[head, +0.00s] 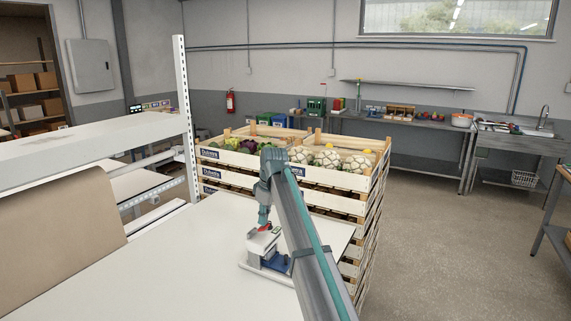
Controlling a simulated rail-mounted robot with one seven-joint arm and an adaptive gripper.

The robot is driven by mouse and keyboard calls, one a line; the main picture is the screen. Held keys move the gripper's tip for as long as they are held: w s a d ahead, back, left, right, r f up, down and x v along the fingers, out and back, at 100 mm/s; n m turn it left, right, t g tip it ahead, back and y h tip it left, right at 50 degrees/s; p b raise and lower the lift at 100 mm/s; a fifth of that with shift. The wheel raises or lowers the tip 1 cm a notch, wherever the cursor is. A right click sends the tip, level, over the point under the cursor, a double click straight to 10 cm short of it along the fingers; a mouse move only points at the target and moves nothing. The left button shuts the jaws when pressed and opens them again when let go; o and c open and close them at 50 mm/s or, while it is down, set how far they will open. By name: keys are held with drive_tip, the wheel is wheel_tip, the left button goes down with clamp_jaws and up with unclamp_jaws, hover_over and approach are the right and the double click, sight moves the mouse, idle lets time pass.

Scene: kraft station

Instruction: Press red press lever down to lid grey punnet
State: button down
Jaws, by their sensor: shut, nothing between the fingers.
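A small press (255,246) with a white base and a blue part stands on the white table, lower middle of the head view. The red lever (262,229) shows at its top as a small red piece. My gripper (263,224) is shut and empty, pointing down right at the red lever; I cannot tell whether it touches it. My arm hides the right side of the press. I cannot make out the grey punnet; the press and my arm may cover it.
The white table (180,262) is clear left of the press. A shelf frame with a white upright (184,120) and a brown paper sheet (60,228) stand at left. Stacked wooden crates (365,185) of vegetables stand behind the press. Workbenches line the far wall.

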drive_tip(key=shift+f+b, duration=0.4)
drive_tip(key=shift+f, duration=1.25)
drive_tip(key=shift+r, duration=0.15)
drive_tip(key=shift+r+p, duration=2.3)
drive_tip(key=shift+r, duration=2.1)
